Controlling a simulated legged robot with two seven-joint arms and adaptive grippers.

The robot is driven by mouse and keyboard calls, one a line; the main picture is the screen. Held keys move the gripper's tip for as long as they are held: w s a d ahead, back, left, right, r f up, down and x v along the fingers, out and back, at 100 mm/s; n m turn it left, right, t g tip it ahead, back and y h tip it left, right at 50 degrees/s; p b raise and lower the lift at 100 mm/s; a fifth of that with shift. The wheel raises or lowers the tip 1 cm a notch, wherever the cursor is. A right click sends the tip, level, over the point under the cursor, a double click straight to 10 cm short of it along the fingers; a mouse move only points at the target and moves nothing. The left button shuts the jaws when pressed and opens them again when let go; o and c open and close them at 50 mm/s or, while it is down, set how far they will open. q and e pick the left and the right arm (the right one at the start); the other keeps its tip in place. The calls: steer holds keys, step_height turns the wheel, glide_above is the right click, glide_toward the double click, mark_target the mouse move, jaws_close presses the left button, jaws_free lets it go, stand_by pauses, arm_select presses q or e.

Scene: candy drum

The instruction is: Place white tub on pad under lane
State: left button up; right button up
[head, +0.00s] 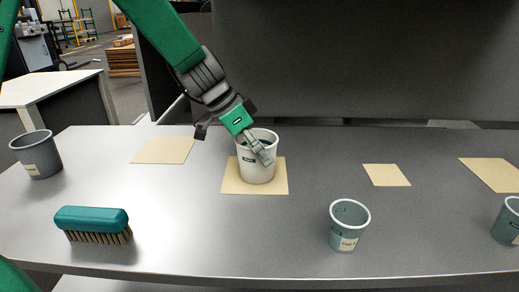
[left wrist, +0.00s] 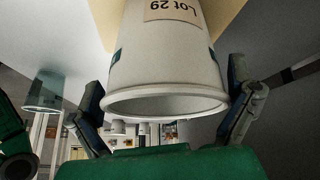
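The white tub (head: 256,165) stands upright on a tan pad (head: 232,182) near the middle of the table. In the left wrist view the tub (left wrist: 165,65) fills the middle, with a "Lot 29" label. My left gripper (head: 257,147) reaches down to the tub's rim from the upper left. Its fingers (left wrist: 166,100) are spread on either side of the tub, with a narrow gap showing at the right finger. Whether the left finger touches the wall is unclear. The far finger is hidden behind the tub in the head view. My right gripper is out of view.
Other tan pads lie at left (head: 164,150), right of centre (head: 386,175) and far right (head: 493,174). A teal brush (head: 92,222) lies front left. A dark panel (head: 365,60) stands behind.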

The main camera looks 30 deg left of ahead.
arm_select(q)
steer(key=shift+a+f, duration=0.1)
steer(key=shift+a, duration=0.6)
steer(key=p+v, duration=0.4)
steer(key=v, duration=0.8)
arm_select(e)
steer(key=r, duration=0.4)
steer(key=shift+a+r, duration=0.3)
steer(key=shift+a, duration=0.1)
arm_select(q)
steer(key=shift+d, duration=0.35)
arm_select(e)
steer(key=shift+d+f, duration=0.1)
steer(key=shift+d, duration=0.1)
